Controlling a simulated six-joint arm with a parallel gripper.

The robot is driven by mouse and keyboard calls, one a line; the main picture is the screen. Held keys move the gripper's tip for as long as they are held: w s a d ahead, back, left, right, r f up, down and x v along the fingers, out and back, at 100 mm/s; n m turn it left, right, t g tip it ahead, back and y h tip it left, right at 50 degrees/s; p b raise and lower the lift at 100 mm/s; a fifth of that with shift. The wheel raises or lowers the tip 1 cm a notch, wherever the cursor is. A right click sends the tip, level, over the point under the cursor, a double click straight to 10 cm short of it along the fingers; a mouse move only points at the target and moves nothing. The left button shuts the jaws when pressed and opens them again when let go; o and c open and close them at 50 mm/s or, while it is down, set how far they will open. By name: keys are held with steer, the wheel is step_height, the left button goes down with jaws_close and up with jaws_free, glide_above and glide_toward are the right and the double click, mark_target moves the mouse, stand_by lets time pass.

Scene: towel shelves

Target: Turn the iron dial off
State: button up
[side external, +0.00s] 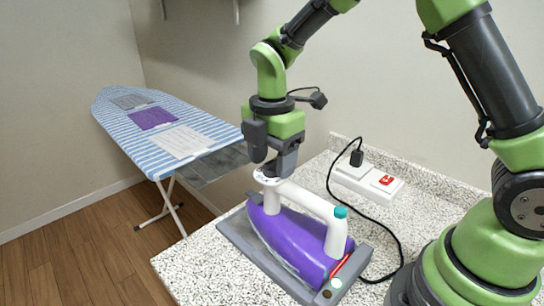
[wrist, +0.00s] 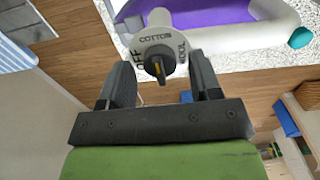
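The purple and white iron (side external: 300,236) lies on a grey rest on the speckled counter. Its white dial plate (side external: 266,178) is at the front top of the handle. In the wrist view the dial plate (wrist: 180,48) reads OFF at left, COTTON at top and what looks like WOOL at right. The dark dial knob (wrist: 158,68) has a yellow mark; I cannot tell which label it points to. My gripper (side external: 271,158) points down just above the dial. In the wrist view my gripper (wrist: 160,78) is open, its fingers on either side of the knob with gaps.
A black cord runs from the iron's rear to a plug (side external: 357,158) in a white socket block (side external: 352,175) with a red switch (side external: 386,181). A striped ironing board (side external: 185,115) with folded cloths stands at left. Wooden floor (side external: 70,250) shows beyond the counter (side external: 190,268).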

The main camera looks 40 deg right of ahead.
steer(key=c, duration=0.8)
steer(key=shift+c, duration=0.2)
